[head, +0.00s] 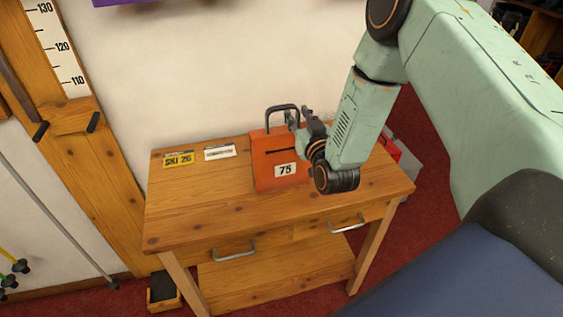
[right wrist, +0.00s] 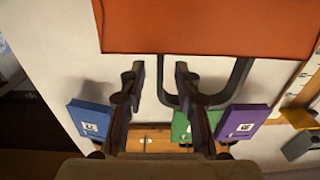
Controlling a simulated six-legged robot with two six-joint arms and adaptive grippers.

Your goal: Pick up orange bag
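The orange bag (head: 273,160) stands upright on the wooden bench (head: 210,212), with a white label reading 75 and a dark looped handle (head: 281,108) on top. In the right wrist view the bag (right wrist: 210,25) fills the top, with its handle (right wrist: 242,80) hanging down in the picture. My right gripper (head: 299,122) is beside the handle, at its right side in the head view. In the wrist view its fingers (right wrist: 160,70) are apart, with one leg of the handle showing between them; contact cannot be told. My left gripper is not in view.
A yellow SKI 26 card (head: 178,159) and a white card (head: 220,152) lie left of the bag. A red-and-white object (head: 392,150) is partly hidden behind my right arm. Drawer handles stick out in front. The bench's left front is clear. Blue (right wrist: 92,125), green and purple items show beyond.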

